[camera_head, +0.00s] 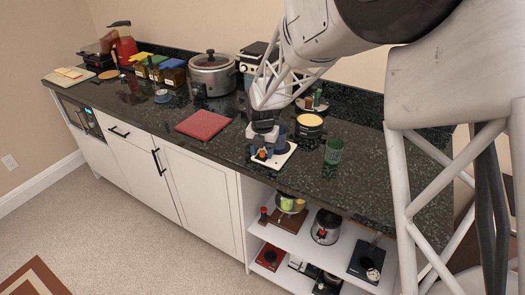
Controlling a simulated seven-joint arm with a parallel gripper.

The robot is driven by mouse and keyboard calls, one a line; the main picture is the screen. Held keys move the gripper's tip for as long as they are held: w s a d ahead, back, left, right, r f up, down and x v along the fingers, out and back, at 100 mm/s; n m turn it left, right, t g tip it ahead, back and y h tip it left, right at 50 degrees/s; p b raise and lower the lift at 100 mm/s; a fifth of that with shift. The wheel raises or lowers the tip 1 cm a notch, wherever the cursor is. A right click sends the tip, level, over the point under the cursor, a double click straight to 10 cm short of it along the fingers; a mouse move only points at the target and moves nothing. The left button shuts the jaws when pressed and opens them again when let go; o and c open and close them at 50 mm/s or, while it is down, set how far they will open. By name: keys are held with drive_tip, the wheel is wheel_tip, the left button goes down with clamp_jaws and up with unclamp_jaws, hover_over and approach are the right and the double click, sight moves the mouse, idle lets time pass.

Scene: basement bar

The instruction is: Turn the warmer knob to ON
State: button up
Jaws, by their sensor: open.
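A small white flat appliance (283,158), which looks like the warmer, lies near the front edge of the dark counter. A small red-orange part (263,154) shows at its front left; I cannot tell whether it is the knob, and no ON mark is readable. My gripper (263,147) comes down over the appliance from above, with its open fingers close around or just above that red-orange part. Contact cannot be made out. A bluish shape (281,136) shows behind the gripper, partly hidden. My gripper covers much of the appliance's top.
A green glass (333,151) stands just right of the appliance, and a pan or bowl with yellowish contents (309,124) behind it. A red board (203,125) lies to the left. A silver cooker (212,74) stands farther back. Shelves below hold several small appliances.

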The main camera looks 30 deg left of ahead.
clamp_jaws()
idle(0.3)
drive_tip(key=shift+m, duration=0.4)
drive_tip(key=m, duration=1.2)
drive_tip(key=shift+m, duration=0.3)
idle(0.3)
